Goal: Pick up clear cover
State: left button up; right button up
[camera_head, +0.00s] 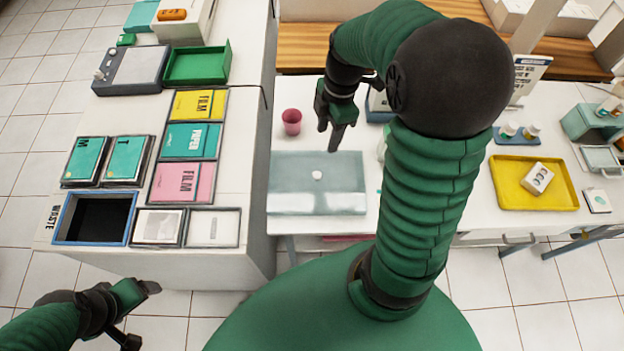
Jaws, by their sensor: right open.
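The clear cover (317,200) is a flat, see-through, grey-blue panel with a small white knob (317,175) near its middle. It lies on the white table in the centre of the head view. My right gripper (331,138) is open and empty, pointing down just behind the cover, above and to the right of the knob in the picture. It appears apart from the cover. My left gripper (143,312) is low at the left, over the floor in front of the white cabinet. Its fingers are spread and hold nothing.
A pink cup (291,121) stands behind the cover's left side. The white cabinet at left bears film and paper boxes (190,141), a green tray (197,64) and a blue-rimmed waste bin (95,217). A yellow tray (511,198) with a white box (537,179) lies right.

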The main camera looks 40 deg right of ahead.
send_near(317, 174)
jog(key=f, duration=0.3)
jog(key=a+f, duration=0.1)
jog(key=f, duration=0.4)
jog(key=shift+w+a+f, duration=0.1)
jog(key=shift+a+f, duration=0.05)
jog(key=shift+f, duration=0.2)
jog(key=shift+c, duration=0.2)
jog(key=shift+d, duration=0.25)
jog(key=c, duration=0.5)
jog(key=shift+a, duration=0.15)
grip_shut()
